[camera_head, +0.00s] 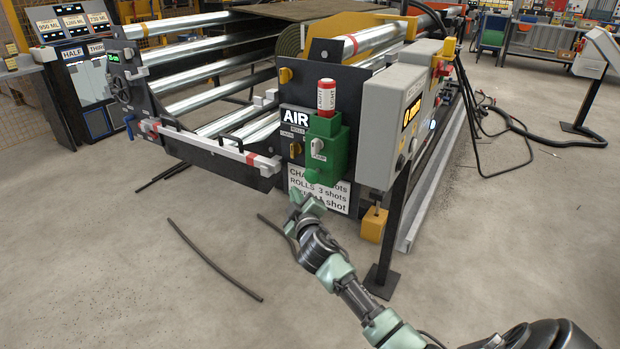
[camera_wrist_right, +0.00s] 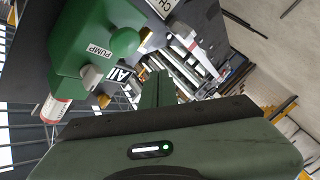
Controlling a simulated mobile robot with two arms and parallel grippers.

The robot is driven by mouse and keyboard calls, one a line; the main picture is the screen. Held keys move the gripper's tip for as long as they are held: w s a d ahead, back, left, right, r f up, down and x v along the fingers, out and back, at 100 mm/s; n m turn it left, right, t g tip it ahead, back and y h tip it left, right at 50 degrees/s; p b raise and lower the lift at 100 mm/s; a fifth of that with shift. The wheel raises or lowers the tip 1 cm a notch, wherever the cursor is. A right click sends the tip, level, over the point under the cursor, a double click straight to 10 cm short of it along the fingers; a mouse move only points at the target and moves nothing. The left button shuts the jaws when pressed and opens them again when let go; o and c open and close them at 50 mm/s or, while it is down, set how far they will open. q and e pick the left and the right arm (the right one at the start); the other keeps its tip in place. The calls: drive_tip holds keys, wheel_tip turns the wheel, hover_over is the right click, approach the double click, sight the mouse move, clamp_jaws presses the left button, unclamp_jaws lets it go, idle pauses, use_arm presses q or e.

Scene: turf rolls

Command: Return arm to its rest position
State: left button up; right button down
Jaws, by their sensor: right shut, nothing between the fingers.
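My right arm reaches in from the lower right in the head view. Its gripper (camera_head: 304,203) is shut and empty, just below the green pump unit (camera_head: 327,145) and in front of the white label plate. In the right wrist view the closed fingers (camera_wrist_right: 158,90) point toward the machine, with the green pump unit (camera_wrist_right: 95,45) at upper left. The gripper looks apart from the pump knob (camera_head: 318,149). My left gripper is not in view.
The roller machine (camera_head: 215,75) fills the middle. A grey control box (camera_head: 402,125) stands on a black post right of the pump. A yellow block (camera_head: 373,224) sits low beside the post. A dark hose (camera_head: 215,262) lies on the floor.

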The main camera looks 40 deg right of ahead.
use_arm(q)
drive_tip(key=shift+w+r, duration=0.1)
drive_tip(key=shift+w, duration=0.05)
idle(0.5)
